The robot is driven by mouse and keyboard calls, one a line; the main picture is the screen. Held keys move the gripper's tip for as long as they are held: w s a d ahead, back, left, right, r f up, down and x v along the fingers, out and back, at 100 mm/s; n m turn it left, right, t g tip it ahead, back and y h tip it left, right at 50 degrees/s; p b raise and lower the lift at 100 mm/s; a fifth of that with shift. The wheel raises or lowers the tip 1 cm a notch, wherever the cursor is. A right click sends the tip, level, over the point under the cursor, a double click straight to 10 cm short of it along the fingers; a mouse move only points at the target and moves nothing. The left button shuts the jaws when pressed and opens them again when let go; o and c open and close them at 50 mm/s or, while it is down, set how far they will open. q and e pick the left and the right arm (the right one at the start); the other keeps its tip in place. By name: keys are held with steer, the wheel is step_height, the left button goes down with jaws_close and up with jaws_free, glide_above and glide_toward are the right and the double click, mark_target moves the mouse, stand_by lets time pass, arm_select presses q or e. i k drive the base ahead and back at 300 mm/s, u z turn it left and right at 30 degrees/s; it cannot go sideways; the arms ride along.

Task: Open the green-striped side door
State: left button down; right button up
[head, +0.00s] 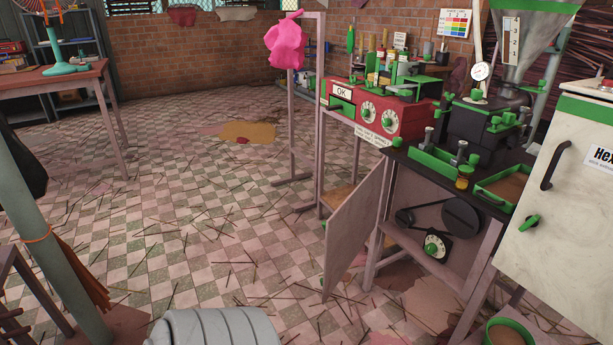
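A white door (552,235) with a green stripe (585,108) across its top stands at the right edge and is partly cut off by the frame. It looks shut. It bears a black curved handle (555,165), a green latch (530,222) and a label starting "Hex" (602,157). Neither of my grippers is in view.
A plain panel door (353,238) hangs open below the black bench, showing a belt and pulley (461,217). A red machine (385,120) stands behind. A post (60,255) rises at left. Thin sticks litter the tiled floor (190,215), whose middle is otherwise largely open.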

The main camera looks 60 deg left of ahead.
mark_target(347, 229)
steer(key=z, duration=1.35)
steer(key=i, duration=0.8)
steer(key=u, duration=2.65)
